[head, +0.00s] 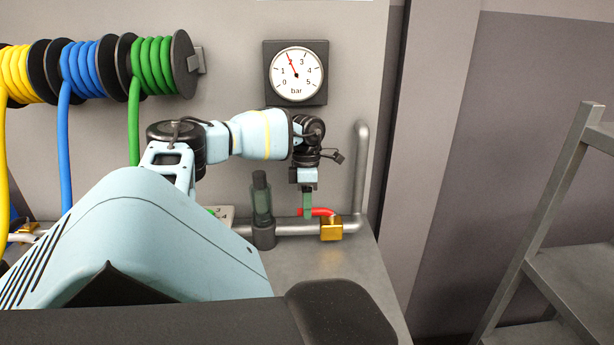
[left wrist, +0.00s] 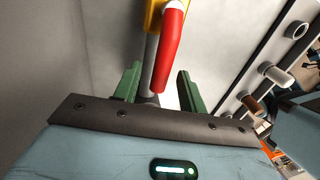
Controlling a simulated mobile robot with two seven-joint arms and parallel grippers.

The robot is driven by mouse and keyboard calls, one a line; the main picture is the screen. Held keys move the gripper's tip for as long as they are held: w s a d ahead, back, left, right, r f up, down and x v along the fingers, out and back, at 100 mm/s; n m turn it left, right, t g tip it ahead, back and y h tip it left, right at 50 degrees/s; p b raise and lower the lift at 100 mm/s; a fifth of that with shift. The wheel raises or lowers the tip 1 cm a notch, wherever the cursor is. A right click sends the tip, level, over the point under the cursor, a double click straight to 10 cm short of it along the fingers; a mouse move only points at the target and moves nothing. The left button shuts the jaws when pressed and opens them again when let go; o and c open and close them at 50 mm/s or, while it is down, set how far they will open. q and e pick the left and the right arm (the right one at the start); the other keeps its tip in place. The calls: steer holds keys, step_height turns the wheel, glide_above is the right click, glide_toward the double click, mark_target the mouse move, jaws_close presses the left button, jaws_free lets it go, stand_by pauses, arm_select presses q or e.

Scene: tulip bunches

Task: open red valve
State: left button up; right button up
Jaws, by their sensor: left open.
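The red valve handle (head: 322,211) reaches left from the brass valve body (head: 331,229) on the grey pipe near the wall. In the head view it lies roughly along the pipe. My left gripper (head: 307,204) is at the handle's left end, its green fingers pointing down and partly covering it. In the left wrist view the red handle (left wrist: 171,55) shows between the two open fingers of my left gripper (left wrist: 158,78), with a gap on each side. Nothing is gripped. The brass body (left wrist: 153,14) is at the top there. My right gripper is not in view.
A pressure gauge (head: 296,75) on the wall reads about 2 bar. A dark cylindrical fitting (head: 262,205) stands on the pipe left of the valve. The pipe (head: 360,165) bends upward on the right. Yellow, blue and green hose reels (head: 153,65) hang at upper left.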

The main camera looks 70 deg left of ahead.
arm_select(q)
steer(key=shift+r, duration=0.15)
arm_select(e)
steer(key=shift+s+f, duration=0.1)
arm_select(q)
steer(key=shift+r, duration=0.35)
step_height(320, 180, up, 2)
steer(key=shift+r+b, duration=0.25)
steer(key=shift+b, duration=0.35)
steer(key=s+d, duration=0.3)
steer(key=d, duration=0.4)
steer(key=s+d+r, duration=0.1)
steer(key=s+d, duration=0.3)
steer(key=d, duration=0.3)
steer(key=shift+s+d+r, duration=0.15)
steer(key=shift+r, duration=0.1)
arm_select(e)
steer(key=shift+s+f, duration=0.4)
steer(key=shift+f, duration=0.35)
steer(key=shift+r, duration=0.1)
